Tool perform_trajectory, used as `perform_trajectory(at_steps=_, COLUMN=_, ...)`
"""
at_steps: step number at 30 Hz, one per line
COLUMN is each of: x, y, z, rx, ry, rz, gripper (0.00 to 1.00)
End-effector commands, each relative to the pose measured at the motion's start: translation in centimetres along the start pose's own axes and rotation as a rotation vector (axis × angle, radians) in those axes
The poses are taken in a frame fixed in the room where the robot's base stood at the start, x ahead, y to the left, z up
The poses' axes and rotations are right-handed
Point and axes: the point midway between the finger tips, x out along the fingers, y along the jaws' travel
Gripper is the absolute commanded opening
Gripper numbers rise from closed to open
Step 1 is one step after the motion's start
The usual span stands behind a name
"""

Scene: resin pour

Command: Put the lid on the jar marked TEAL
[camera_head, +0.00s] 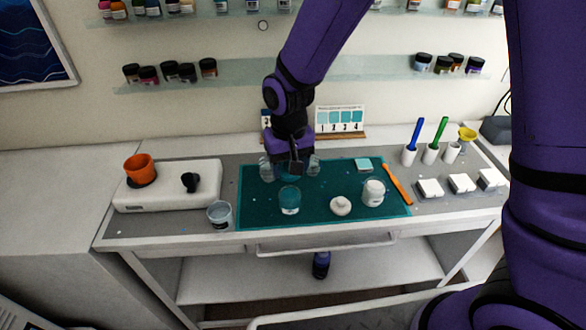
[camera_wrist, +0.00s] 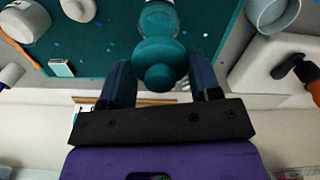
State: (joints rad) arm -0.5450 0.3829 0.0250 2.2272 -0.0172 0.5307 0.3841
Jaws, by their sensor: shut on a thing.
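My gripper (camera_head: 290,170) hangs over the rear part of the teal mat (camera_head: 258,215). In the wrist view my gripper (camera_wrist: 160,68) is shut on a round teal lid with a knob (camera_wrist: 160,76), held between the two fingers. The jar with teal contents (camera_head: 289,203) stands open on the mat, in front of my gripper in the head view. In the wrist view this jar (camera_wrist: 159,18) shows just beyond the lid, partly covered by it. The lid is apart from the jar in the head view. No TEAL marking is legible.
A white lid (camera_head: 340,206) and a jar with white contents (camera_head: 374,193) stand right on the mat. A clear cup (camera_head: 220,216) stands by the mat's left edge. A white scale-like box (camera_head: 150,198) bears an orange cup (camera_head: 139,166). An orange stick (camera_head: 397,184) lies right.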

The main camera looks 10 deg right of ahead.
Motion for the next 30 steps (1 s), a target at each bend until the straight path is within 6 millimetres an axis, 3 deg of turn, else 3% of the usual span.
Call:
perform_trajectory(at_steps=7, x=0.5, y=-0.1, z=0.2, rx=0.000, ry=-0.002, rz=0.001, gripper=0.36)
perform_trajectory(at_steps=30, x=5.9, y=-0.1, z=0.2, rx=0.001, ry=-0.002, rz=0.002, gripper=0.36)
